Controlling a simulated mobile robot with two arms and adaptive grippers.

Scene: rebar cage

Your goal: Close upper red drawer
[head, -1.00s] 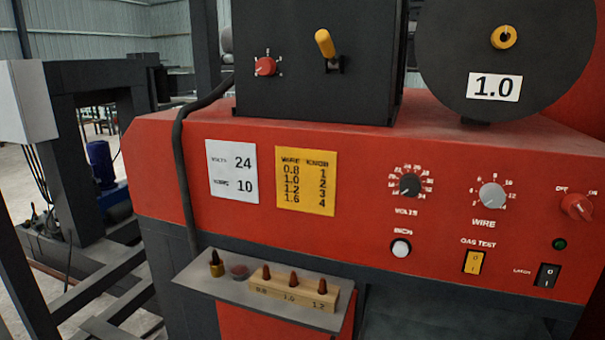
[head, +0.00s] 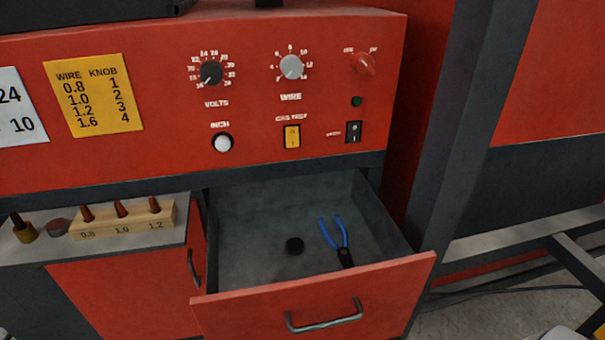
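The upper red drawer (head: 265,299) is pulled open below the control panel in the head view. Its red front has a grey bar handle (head: 324,317). Inside its grey tray lie blue-handled pliers (head: 335,240) and a small black round piece (head: 294,245).
A red control panel (head: 180,130) with knobs and switches stands above the drawer. Left of it, a grey shelf (head: 60,251) holds a wooden tip block (head: 125,218) above a red door (head: 130,290) with a handle. A dark steel post (head: 462,110) stands to the right.

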